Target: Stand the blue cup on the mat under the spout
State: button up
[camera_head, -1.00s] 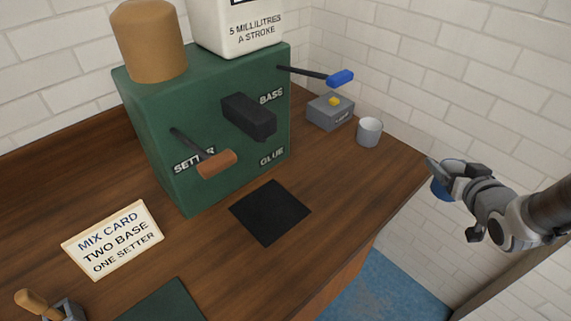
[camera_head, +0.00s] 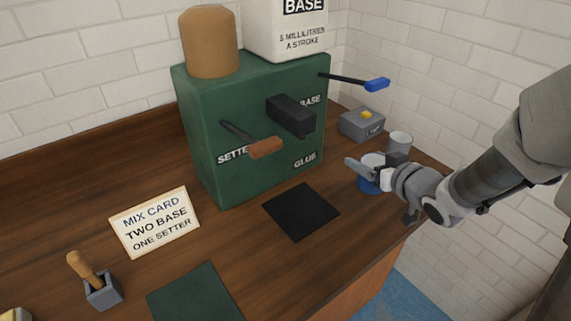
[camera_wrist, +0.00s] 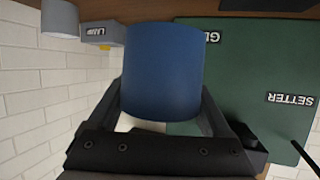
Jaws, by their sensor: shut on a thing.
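My gripper (camera_head: 372,174) is shut on the blue cup (camera_head: 368,186), to the right of the black mat (camera_head: 301,212) in the head view. The blue cup fills the middle of the wrist view (camera_wrist: 162,72), between the two fingers. In the head view the gripper hides much of it, and I cannot tell how far it is above the bench. The mat lies bare on the wooden bench, in front of the green dispenser (camera_head: 222,130). The black spout block (camera_head: 291,116) sticks out from the dispenser's front, above and behind the mat.
A grey-white cup (camera_head: 400,142) and a grey lamp box (camera_head: 361,125) stand behind my gripper. The blue-tipped lever (camera_head: 376,85) and brown-handled lever (camera_head: 265,147) stick out from the dispenser. A mix card (camera_head: 155,222), green mat (camera_head: 195,294) and wooden-handled tool (camera_head: 82,266) are at left.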

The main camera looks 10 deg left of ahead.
jog(key=s+a+n+g+y+b, duration=0.1)
jog(key=s+a+n+g+y, duration=0.15)
jog(key=a, duration=0.55)
jog(key=s+a+n+g+y+b, duration=0.1)
jog(key=a+n+g+y+b, duration=0.15)
jog(key=a, duration=0.65)
jog(key=shift+t+h, duration=0.3)
jog(key=shift+t, duration=0.1)
jog(key=f+b, duration=0.5)
jog(key=shift+s+d+b, duration=0.15)
jog(key=shift+s+b, duration=0.05)
jog(key=shift+b, duration=0.1)
jog(key=shift+f+b, duration=0.5)
jog(key=shift+f, duration=0.75)
jog(key=shift+f, duration=0.3)
jog(key=o, duration=1.3)
jog(key=p+v, duration=0.6)
jog(key=v, duration=1.1)
jog(key=shift+s+d+r+p, duration=0.15)
jog(key=shift+d+p, duration=0.05)
jog(key=shift+p, duration=0.1)
